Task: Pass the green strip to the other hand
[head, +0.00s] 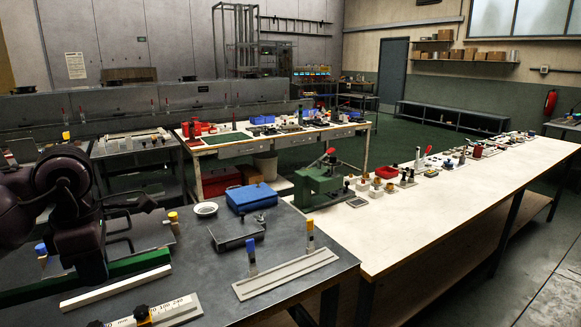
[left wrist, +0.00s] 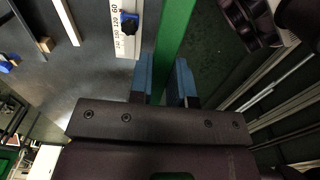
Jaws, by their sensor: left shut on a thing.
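The green strip (head: 138,264) is a long, straight bar crossing the near left of the dark table in the head view. My left gripper (head: 92,272) comes down over it from the left, its fingertips mostly hidden by the dark wrist. In the left wrist view the green strip (left wrist: 172,45) runs between the blue finger pads of my left gripper (left wrist: 168,82), which is shut on it. I cannot tell how far the strip is above the table. My right gripper is not in view.
Near the strip on the dark table (head: 215,285) are a white bar (head: 115,288), a numbered scale with a black knob (head: 145,315) and a pale rail (head: 285,274). Behind stand a grey tray (head: 235,232), a blue box (head: 251,197) and a white dish (head: 206,209). A white bench (head: 440,215) extends right.

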